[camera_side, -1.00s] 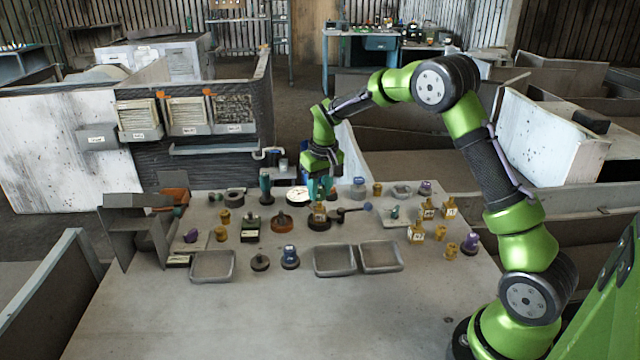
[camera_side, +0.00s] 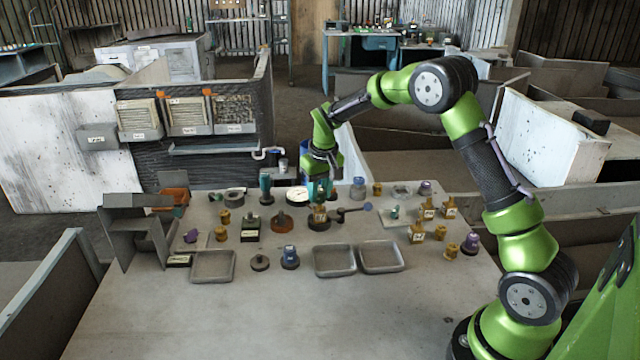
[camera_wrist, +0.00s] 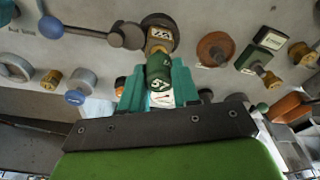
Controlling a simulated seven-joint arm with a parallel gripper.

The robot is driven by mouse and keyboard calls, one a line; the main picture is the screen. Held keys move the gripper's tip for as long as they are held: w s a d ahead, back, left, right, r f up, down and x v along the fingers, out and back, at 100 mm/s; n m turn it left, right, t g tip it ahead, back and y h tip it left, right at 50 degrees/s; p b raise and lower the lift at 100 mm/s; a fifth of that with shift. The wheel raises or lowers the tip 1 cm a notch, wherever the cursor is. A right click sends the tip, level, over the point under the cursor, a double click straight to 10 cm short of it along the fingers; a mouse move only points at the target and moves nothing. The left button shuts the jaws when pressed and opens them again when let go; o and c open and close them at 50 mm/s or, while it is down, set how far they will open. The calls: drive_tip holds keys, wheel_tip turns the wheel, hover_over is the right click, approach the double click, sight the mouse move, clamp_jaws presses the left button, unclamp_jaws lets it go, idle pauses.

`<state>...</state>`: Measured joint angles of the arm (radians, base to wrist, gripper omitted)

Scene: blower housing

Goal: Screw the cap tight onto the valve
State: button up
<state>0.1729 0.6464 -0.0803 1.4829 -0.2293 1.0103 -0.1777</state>
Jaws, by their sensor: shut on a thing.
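A brass valve (camera_side: 320,211) with a pale label stands upright on a dark round base (camera_side: 319,224) mid-table. In the wrist view the valve (camera_wrist: 159,36) shows in line with a green cap (camera_wrist: 159,74) marked with a pale label. My gripper (camera_side: 319,188) is above the valve, pointing down. Its teal fingers (camera_wrist: 158,88) are closed around the green cap. The cap meets the top of the valve, with no clear gap between them. The threads are hidden.
A grey lever with a blue ball (camera_side: 367,206) lies just right of the valve. A rusty round part (camera_side: 283,222) stands to its left. Grey trays (camera_side: 334,261) lie in front. Other brass valves (camera_side: 428,210) stand to the right. The table's front is clear.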

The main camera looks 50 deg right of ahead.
drive_tip(key=shift+f, duration=1)
drive_tip(key=m, duration=0.4)
drive_tip(key=shift+h, duration=0.3)
drive_tip(key=m, duration=0.2)
drive_tip(key=shift+m+g, duration=0.3)
drive_tip(key=shift+m, duration=0.7)
drive_tip(key=m, duration=0.2)
drive_tip(key=shift+m+g+h, duration=0.3)
drive_tip(key=shift+m, duration=0.7)
